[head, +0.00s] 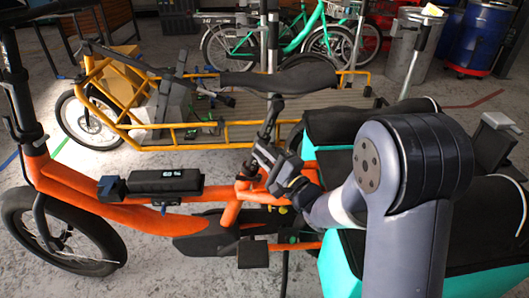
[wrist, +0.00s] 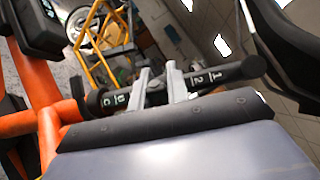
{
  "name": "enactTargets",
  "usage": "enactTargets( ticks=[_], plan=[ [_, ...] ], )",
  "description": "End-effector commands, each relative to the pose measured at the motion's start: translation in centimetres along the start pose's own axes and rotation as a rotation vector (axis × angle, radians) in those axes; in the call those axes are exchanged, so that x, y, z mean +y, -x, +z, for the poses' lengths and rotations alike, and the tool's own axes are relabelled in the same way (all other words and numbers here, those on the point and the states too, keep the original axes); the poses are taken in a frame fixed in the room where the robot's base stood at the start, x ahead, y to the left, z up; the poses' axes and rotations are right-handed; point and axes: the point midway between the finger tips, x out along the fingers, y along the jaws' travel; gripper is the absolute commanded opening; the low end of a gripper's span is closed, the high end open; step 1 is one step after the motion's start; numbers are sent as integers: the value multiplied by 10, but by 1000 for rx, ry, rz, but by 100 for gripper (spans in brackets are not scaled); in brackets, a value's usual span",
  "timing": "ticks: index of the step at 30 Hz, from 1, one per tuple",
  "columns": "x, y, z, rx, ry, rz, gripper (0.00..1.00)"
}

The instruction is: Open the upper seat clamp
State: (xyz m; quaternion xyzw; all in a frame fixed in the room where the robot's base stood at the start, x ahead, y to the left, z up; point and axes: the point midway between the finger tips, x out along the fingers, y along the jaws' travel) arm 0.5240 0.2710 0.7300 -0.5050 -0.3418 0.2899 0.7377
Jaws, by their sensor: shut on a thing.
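The orange cargo bike (head: 75,185) stands in front of me with its black saddle (head: 280,78) on a dark seat post (head: 270,118). In the wrist view the post (wrist: 220,75) runs from the orange frame (wrist: 35,85) toward the saddle (wrist: 292,45) and carries white marks. My gripper (head: 264,158) is at the post, above the orange frame. Its two pale fingers (wrist: 158,84) stand at the middle of the post, shut on a small dark part there, the upper seat clamp (wrist: 157,93). The clamp's lever is mostly hidden by the fingers and gripper body.
A black battery pack (head: 166,181) sits on the orange frame, left of my gripper. Teal-and-black bags (head: 340,122) flank my arm at the right. A yellow cargo bike (head: 200,133) stands close behind. Grey floor (head: 150,265) is open at lower left.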

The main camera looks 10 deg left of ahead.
Motion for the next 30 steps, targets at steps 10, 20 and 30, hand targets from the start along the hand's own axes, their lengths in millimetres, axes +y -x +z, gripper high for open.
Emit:
enactTargets(
  ticks=[10, 20, 30],
  plan=[
    [0, -5, 1, 102, -1, 1, 0],
    [0, -4, 1, 102, -1, 1, 23],
    [0, -4, 1, 101, 0, 1, 38]
  ],
)
